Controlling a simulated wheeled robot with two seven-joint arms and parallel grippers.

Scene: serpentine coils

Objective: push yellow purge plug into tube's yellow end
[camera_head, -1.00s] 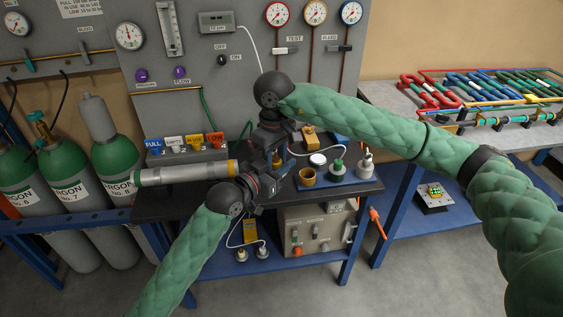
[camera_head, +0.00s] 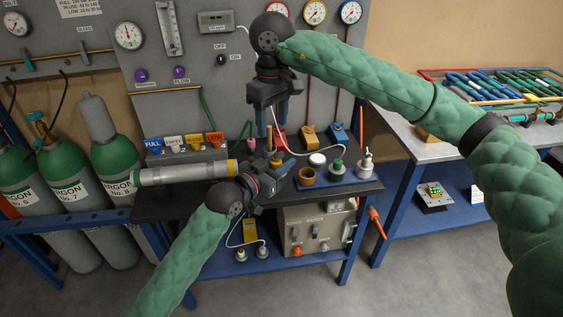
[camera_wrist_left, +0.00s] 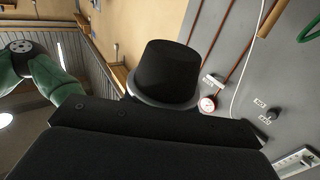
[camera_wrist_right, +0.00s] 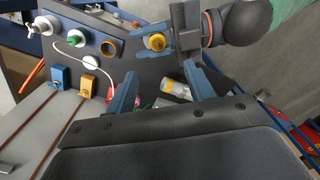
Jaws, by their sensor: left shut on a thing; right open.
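My left gripper (camera_head: 273,165) is shut on a small upright piece with a yellow part (camera_head: 277,158), at the front of the bench. In the right wrist view this piece shows as a round yellow end (camera_wrist_right: 155,42) between the left gripper's blue fingers. The left wrist view shows no held piece clearly.
A silver cylinder with a yellow band (camera_head: 185,173) lies left of the left gripper. Labelled blocks (camera_head: 185,143) stand behind it. A blue tray (camera_head: 340,184) with small pots lies to the right. A white hose (camera_head: 292,150) curves behind the grippers.

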